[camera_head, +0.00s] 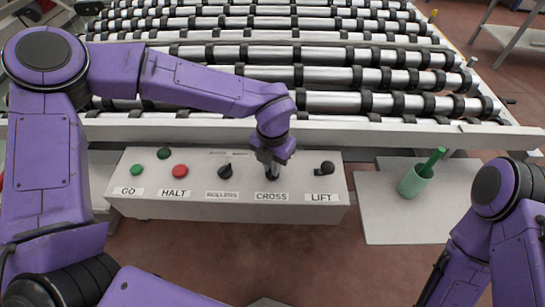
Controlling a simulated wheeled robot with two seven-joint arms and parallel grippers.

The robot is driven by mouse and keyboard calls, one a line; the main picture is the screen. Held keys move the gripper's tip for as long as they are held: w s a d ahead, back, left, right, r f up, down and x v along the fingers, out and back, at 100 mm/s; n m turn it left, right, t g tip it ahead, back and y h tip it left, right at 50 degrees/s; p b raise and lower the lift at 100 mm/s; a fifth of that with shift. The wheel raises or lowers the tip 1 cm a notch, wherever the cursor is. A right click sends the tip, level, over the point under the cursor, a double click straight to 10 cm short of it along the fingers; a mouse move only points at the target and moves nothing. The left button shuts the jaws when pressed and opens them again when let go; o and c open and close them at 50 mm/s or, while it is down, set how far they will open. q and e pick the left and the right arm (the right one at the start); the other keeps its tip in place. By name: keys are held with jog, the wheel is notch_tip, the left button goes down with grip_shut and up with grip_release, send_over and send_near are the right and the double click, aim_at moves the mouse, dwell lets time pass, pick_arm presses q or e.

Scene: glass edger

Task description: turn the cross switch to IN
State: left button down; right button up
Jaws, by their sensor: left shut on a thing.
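The control panel (235,205) is a pale box with a row of controls in front of the roller bed. The CROSS label (271,196) shows on its face, and the cross switch above it is hidden behind my left gripper. My left gripper (270,170) points down at that spot and is shut on the cross switch. The switch's pointing direction cannot be seen. My right arm shows at the lower right, but its gripper is outside the picture.
The rollers knob (225,171) and lift switch (324,168) flank the gripper. A red HALT button (180,171) and green GO button (137,170) sit left. The roller bed (330,76) lies behind.

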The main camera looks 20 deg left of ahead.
pick_arm(q)
jog(key=shift+r+m+p, duration=0.15)
jog(key=shift+m+p, duration=0.35)
jog(key=shift+m, duration=0.1)
jog(key=shift+w, duration=0.1)
jog(key=c, duration=1.2)
grip_release()
jog(key=shift+o, duration=0.2)
notch_tip(320, 180, up, 10)
jog(key=b, duration=0.1)
jog(key=shift+r+b, duration=0.2)
jog(key=shift+b, duration=0.15)
